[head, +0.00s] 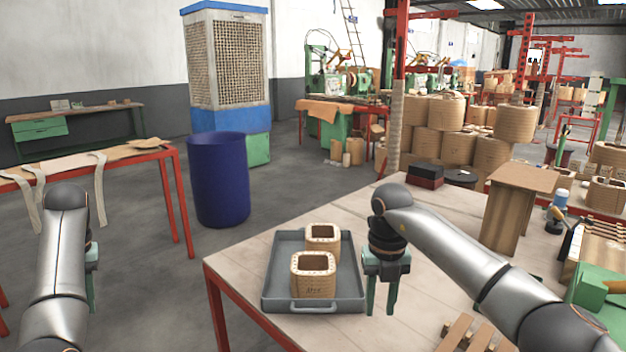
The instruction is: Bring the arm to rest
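My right gripper (380,295) points down over the wooden table (440,295), just right of the grey tray. Its two green fingers are apart with nothing visible between them. My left arm comes in at the left edge; its gripper (91,293) is mostly hidden behind the arm link, with only a bit of green showing beside it. Two square wooden coils, a near one (313,288) and a far one (323,246), stand upright in the grey tray (356,300).
A blue barrel (218,180) stands on the floor beyond the table. A red-framed bench (165,152) is at the left. A cardboard-coloured stand (508,215), a dark box (425,175) and a drill (555,220) sit on the table's right side. Wooden slats (468,335) lie at the front.

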